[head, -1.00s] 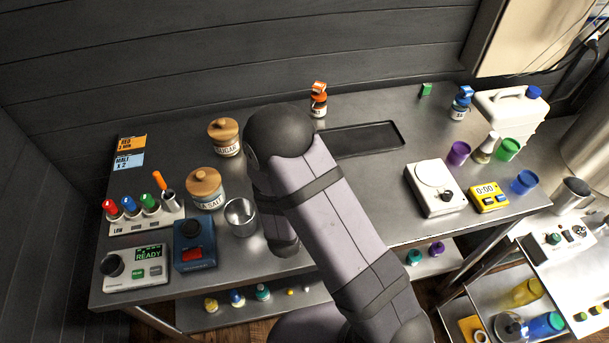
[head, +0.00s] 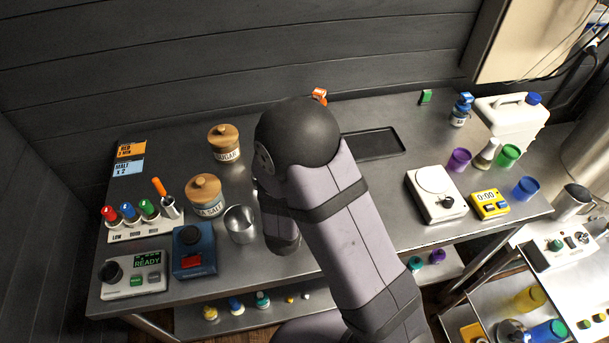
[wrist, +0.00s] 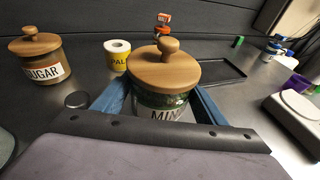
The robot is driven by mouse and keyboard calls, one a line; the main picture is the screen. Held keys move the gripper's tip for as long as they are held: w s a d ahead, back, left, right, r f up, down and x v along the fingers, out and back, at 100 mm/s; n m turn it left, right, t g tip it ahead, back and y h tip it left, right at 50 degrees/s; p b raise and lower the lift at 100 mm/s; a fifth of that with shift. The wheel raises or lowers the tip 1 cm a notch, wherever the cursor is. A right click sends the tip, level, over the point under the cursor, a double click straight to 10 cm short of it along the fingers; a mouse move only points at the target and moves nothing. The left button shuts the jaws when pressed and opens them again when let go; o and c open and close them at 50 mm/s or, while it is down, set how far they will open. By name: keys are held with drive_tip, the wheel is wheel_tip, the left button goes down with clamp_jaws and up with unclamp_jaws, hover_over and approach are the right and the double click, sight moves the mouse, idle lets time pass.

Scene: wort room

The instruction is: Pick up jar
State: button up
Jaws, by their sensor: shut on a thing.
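In the wrist view a glass jar (wrist: 165,101) with a wooden knobbed lid and a label reading "MIN", the rest cut off, stands upright between the two blue fingers of my gripper (wrist: 163,104). The fingers are shut on its sides below the lid. The lower part of the jar is hidden by the gripper body. In the head view my own arm hides this jar and the gripper. The sugar jar (head: 224,143) and the salt jar (head: 206,196) stand apart to the left, both with wooden lids.
A yellow-labelled roll or can (wrist: 118,57) stands behind the jar. A dark tray (head: 371,144) lies to the right on the steel table. A metal cup (head: 240,224) and a blue device (head: 194,249) stand at the left. A white scale (head: 435,194) is at the right.

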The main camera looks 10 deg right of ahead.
drive_tip(key=shift+r, duration=2.8)
drive_tip(key=shift+d, duration=0.15)
